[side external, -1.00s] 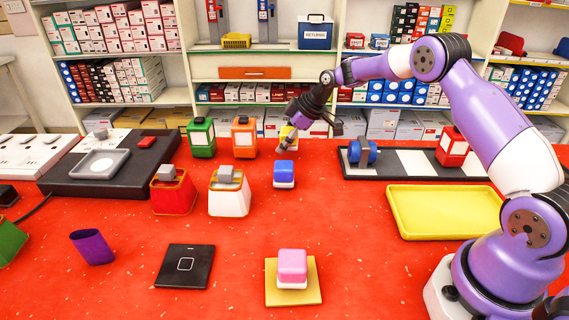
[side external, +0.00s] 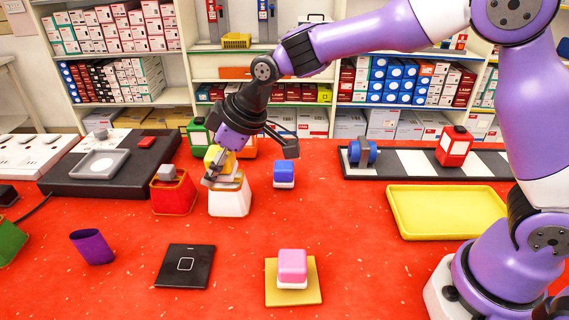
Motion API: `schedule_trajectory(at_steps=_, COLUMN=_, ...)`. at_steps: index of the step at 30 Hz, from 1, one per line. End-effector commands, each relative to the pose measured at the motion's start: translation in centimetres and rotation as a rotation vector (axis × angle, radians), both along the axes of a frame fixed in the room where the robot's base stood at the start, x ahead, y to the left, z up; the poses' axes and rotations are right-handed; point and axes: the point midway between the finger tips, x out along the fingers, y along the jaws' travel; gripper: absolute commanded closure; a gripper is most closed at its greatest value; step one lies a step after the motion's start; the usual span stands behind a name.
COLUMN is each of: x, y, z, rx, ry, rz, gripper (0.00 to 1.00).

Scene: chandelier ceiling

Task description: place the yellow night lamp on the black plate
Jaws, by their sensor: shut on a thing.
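The yellow night lamp (side external: 214,155) is in my gripper (side external: 219,172), held in the air above and just behind the white container. My gripper is shut on it and hides part of it; its base is hard to make out. The black plate (side external: 178,281) lies flat on the red table in the front left-middle, with a light square outline on its top. It is bare. The lamp is behind the plate and a little to its right, clear of it.
Near the gripper stand a white container (side external: 230,202), a red container (side external: 173,196) and a blue lamp (side external: 284,175). A pink lamp (side external: 292,265) sits on a yellow plate (side external: 313,296) right of the black plate. A purple cup (side external: 93,247) leans at left. Table around the black plate is clear.

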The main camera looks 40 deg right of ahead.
Motion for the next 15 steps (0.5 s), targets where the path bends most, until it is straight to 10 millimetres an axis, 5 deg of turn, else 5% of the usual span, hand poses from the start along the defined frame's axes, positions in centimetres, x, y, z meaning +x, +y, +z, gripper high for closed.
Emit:
schedule_trajectory(at_steps=1, x=-1.7, y=3.2, z=0.2, rx=0.006, ry=0.005, rz=0.022, gripper=0.85)
schedule_trajectory(at_steps=6, x=-7.4, y=10.6, z=0.5, rx=0.026, ry=0.018, rz=0.039, gripper=0.85)
schedule_trajectory(at_steps=10, x=-11.1, y=14.0, z=0.7, rx=0.041, ry=0.022, rz=0.047, gripper=0.85)
schedule_trajectory(at_steps=15, x=-13.6, y=15.9, z=0.8, rx=0.053, ry=0.023, rz=0.048, gripper=0.85)
